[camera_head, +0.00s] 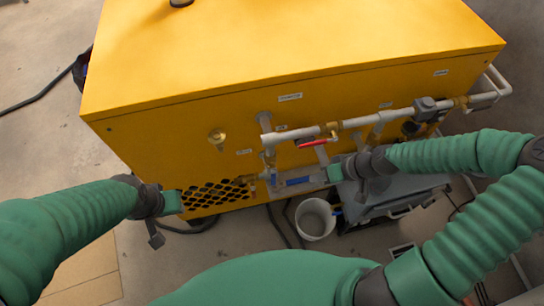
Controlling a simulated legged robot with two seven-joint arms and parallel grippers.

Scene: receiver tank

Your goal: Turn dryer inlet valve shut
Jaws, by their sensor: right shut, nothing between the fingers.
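A red-handled valve (314,143) sits on the white pipe (362,122) along the front of the yellow tank cabinet (180,150). Lower down are a blue handle (298,181) and a smaller blue handle (274,180) near brass fittings. The labels are too small to read, so I cannot tell which handle is the dryer inlet valve. My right gripper (334,172) is shut and empty, just below and right of the red handle and close to the larger blue one; contact is unclear. My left gripper (174,202) is at the cabinet's lower left, by the vent grille; its jaws are unclear.
A white bucket (315,219) stands on the floor below the valves. A grey case (392,194) is beside it, under my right arm. Dark hoses run over the floor by the cabinet. A brass fitting (217,136) juts from the cabinet between my grippers.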

